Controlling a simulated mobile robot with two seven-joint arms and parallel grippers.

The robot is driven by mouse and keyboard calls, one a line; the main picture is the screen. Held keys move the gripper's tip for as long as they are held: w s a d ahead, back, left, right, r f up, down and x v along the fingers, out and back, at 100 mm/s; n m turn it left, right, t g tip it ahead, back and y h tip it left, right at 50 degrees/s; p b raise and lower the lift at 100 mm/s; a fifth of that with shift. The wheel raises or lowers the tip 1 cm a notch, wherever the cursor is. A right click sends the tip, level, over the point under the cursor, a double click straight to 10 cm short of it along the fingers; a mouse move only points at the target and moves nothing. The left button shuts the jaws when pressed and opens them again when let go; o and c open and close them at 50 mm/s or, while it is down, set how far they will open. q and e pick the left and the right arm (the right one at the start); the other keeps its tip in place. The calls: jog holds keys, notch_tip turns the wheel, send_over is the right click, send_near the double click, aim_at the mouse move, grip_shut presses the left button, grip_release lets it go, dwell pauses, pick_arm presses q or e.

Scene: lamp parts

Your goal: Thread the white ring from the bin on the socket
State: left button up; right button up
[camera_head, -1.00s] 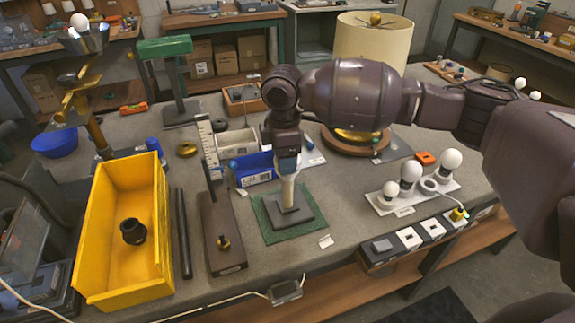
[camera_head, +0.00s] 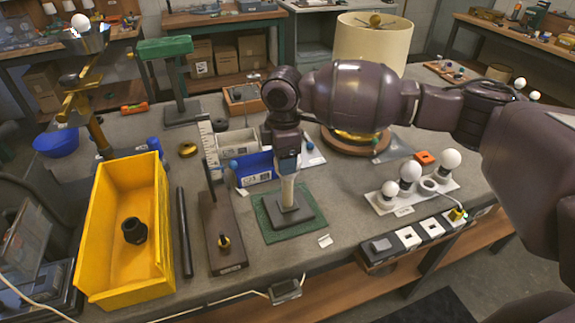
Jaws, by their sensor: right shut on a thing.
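My right gripper (camera_head: 288,170) points down over the socket stand, its fingers shut. What it holds is small and mostly hidden by the fingers; a pale edge there appears to be the white ring. Directly below it, the pale upright socket post (camera_head: 288,190) stands on a dark square base on a green mat (camera_head: 262,227). I cannot tell whether the ring is around the post or just above it. The yellow bin (camera_head: 90,240) at the left holds a black collar (camera_head: 134,230); no white ring shows in it. My left gripper is out of view.
A dark rod (camera_head: 184,232) and a brown board with a ruler (camera_head: 222,240) lie between bin and mat. A blue bin (camera_head: 250,165) stands behind the post. A white tray with bulbs (camera_head: 405,200) and a power strip (camera_head: 405,240) are at the right.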

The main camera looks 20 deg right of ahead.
jog(key=shift+f, duration=0.1)
jog(key=shift+c, duration=0.9)
jog(key=shift+s+f, duration=0.1)
jog(key=shift+s+f+p, duration=0.1)
jog(key=shift+f+p, duration=0.05)
jog(key=shift+p, duration=0.15)
